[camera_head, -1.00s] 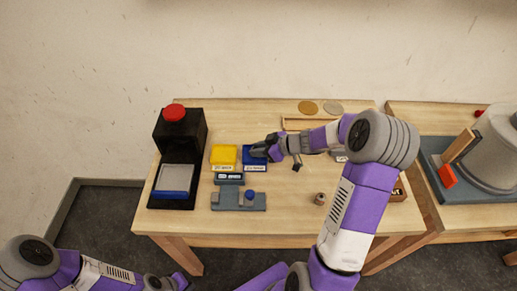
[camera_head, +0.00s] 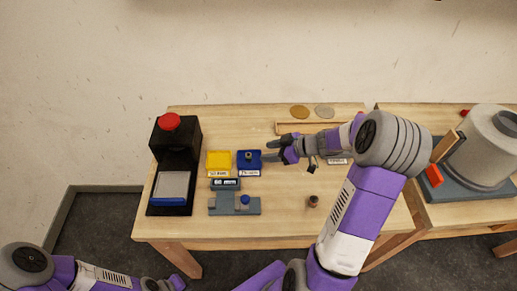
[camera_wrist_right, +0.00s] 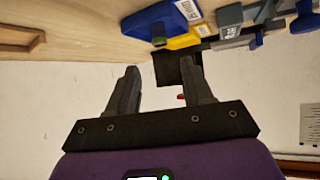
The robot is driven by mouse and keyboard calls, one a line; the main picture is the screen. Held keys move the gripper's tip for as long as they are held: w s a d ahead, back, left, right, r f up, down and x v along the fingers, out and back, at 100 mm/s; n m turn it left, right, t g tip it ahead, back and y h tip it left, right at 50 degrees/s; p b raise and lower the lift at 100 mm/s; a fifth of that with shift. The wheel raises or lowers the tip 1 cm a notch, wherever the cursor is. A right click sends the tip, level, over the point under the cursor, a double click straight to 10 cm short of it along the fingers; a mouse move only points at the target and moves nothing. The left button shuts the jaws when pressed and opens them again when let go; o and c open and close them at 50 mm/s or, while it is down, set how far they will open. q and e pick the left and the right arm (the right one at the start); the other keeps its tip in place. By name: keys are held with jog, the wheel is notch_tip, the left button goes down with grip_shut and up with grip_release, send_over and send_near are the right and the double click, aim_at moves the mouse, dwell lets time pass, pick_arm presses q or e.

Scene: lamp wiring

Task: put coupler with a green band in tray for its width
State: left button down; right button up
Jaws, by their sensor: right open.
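The blue tray also shows at the top of the right wrist view (camera_wrist_right: 165,22). The yellow tray (camera_head: 218,159) sits just left of it and looks empty. My right gripper (camera_head: 271,155) is open and empty, just right of the blue tray and apart from the coupler. Its two spread fingers show in the right wrist view (camera_wrist_right: 160,75). My left gripper (camera_head: 163,285) is low at the bottom left, off the table; its fingers are not clear.
A grey gauge (camera_head: 222,206) with a blue knob and a small display (camera_head: 225,184) sits in front of the trays. A black press (camera_head: 174,150) with a red button stands left. A brownish cylinder (camera_head: 313,201) stands front right. The front middle of the table is clear.

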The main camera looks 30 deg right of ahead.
jog(key=shift+p+v, duration=0.5)
jog(key=shift+v, duration=1.4)
jog(key=shift+r, duration=0.1)
